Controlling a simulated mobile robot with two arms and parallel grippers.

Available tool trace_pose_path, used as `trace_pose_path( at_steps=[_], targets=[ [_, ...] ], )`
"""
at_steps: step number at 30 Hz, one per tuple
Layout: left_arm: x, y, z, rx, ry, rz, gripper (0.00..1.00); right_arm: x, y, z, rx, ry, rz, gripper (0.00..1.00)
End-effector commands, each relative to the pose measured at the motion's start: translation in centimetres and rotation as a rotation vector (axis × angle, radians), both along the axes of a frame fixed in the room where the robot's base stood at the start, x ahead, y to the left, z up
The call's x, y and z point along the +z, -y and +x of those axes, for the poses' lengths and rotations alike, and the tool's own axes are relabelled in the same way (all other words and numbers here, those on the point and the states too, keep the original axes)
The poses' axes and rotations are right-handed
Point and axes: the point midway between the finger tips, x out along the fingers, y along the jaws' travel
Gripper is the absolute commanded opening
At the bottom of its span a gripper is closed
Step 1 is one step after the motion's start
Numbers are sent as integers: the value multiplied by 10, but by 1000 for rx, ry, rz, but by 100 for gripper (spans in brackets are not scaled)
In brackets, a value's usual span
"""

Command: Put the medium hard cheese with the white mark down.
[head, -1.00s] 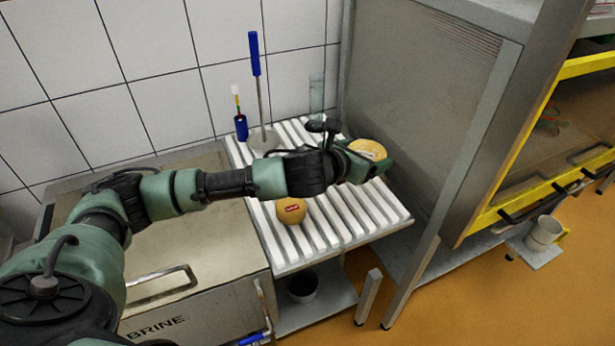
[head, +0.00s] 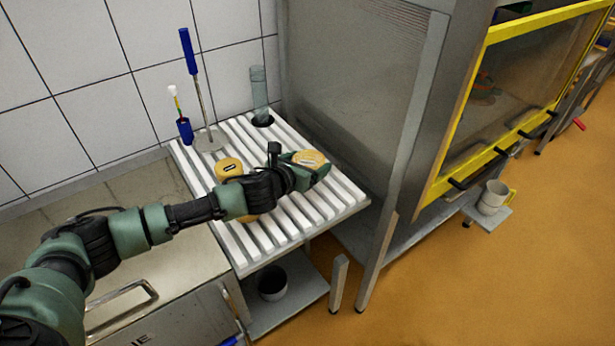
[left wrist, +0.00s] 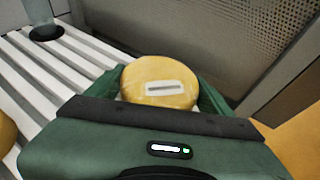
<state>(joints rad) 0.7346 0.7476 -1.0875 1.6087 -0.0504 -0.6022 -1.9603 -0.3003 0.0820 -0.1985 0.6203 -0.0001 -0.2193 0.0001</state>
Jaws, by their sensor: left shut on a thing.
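The cheese with the white mark (head: 309,159) is a yellow round with a pale label on top. My left gripper (head: 306,166) is shut on it, at the right part of the white slatted rack (head: 345,197). In the left wrist view the cheese (left wrist: 158,93) lies label up between the two green fingers. I cannot tell whether its underside touches the slats. A second yellow cheese (head: 228,167) with a mark on top sits on the rack behind my arm. Another yellow cheese (head: 247,219) is mostly hidden by my arm. My right gripper is out of view.
A blue-handled tool (head: 188,55), a blue holder with a brush (head: 184,128) and a clear tube (head: 259,92) stand along the rack's back. A grey cabinet wall (head: 350,90) rises close to the right. Front slats are bare.

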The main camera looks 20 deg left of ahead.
Motion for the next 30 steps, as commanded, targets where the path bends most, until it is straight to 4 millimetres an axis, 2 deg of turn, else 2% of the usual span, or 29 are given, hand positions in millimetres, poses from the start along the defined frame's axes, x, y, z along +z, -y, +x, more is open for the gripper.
trace_pose_path(
  at_steps=[4,9,12,23,24,25,30],
  targets=[
    [-10,1,1,-1,3,-2,42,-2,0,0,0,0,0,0],
    [-37,1,0,0,1,-2,42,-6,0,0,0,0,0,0],
    [-46,0,1,0,3,-1,42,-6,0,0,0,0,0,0],
    [-49,1,1,-1,4,-1,42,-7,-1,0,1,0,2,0],
    [-49,0,0,0,1,0,92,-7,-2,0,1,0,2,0],
    [-49,0,0,0,1,0,100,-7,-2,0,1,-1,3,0],
    [-49,0,0,0,1,0,100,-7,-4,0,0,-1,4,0]
  ],
)
